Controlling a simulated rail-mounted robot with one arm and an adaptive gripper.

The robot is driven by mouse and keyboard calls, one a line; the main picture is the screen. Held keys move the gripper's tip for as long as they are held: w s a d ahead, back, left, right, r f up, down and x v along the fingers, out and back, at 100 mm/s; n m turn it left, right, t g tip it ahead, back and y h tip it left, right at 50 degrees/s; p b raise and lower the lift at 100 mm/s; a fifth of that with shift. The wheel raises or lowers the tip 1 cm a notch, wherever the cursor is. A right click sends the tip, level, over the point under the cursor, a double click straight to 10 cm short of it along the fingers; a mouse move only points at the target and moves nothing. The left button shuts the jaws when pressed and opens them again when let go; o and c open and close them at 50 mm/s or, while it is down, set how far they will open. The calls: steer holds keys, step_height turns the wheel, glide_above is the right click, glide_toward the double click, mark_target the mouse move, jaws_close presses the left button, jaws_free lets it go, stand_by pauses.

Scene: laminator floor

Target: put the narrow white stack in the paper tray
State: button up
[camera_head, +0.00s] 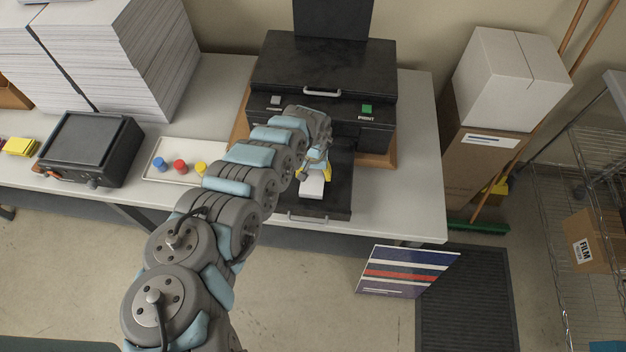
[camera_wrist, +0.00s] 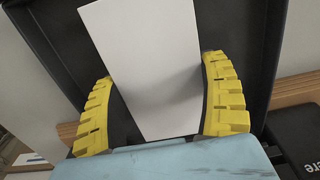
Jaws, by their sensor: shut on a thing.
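The narrow white stack (camera_wrist: 150,60) is between the two yellow fingers of my gripper (camera_wrist: 158,98) in the wrist view. The fingers press on its two long sides. In the head view the stack (camera_head: 312,186) shows below my gripper (camera_head: 313,173), over the black paper tray (camera_head: 335,200). The tray is pulled out from the front of the black printer (camera_head: 325,80) and has a handle on its front edge. In the wrist view the dark tray (camera_wrist: 240,40) surrounds the stack. I cannot tell whether the stack touches the tray floor.
A white tray (camera_head: 150,170) with coloured round pieces lies left of my arm. A black box device (camera_head: 90,150) and tall paper stacks (camera_head: 150,60) stand farther left. The bench top (camera_head: 420,190) is clear right of the printer. A striped board (camera_head: 405,271) stands below the bench edge.

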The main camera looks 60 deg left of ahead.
mark_target(313, 179)
steer(key=shift+w+a+f+b, duration=0.1)
steer(key=shift+a+f+b, duration=0.15)
steer(key=shift+f+b, duration=0.4)
step_height(313, 179, down, 3)
steer(key=b, duration=0.3)
steer(key=shift+d+r, duration=0.1)
steer(key=shift+r, duration=0.1)
steer(key=shift+r, duration=0.15)
steer(key=o, duration=1.2)
steer(key=shift+c, duration=0.2)
